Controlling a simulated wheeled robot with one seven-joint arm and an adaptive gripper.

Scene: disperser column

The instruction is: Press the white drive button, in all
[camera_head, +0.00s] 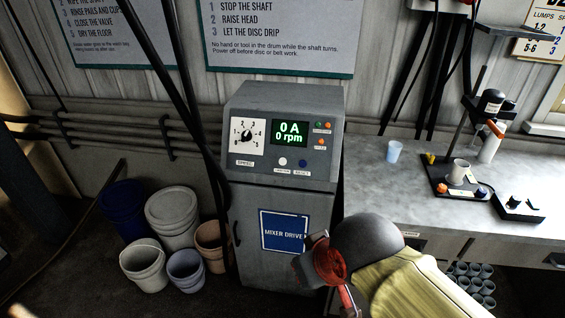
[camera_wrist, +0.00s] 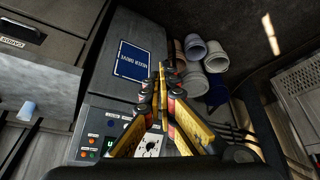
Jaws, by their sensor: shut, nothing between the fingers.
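The grey mixer drive cabinet (camera_head: 285,190) stands in the middle of the head view, with a sloped control panel. The white button (camera_head: 283,162) is low on the panel, between the speed dial (camera_head: 244,136) and the blue button (camera_head: 302,163). The green display (camera_head: 290,132) reads 0 A and 0 rpm. In the wrist view my gripper (camera_wrist: 163,72) is shut and empty, its fingers in front of the cabinet; the panel shows upside down below the blue sign (camera_wrist: 133,62). In the head view my arm is at the cabinet's lower right, apart from the white button.
Several buckets (camera_head: 172,215) stand on the floor left of the cabinet. A grey bench (camera_head: 420,190) to the right holds a blue cup (camera_head: 394,151) and a small stirrer stand (camera_head: 455,185). Pipes run along the wall behind. The space in front of the panel looks clear.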

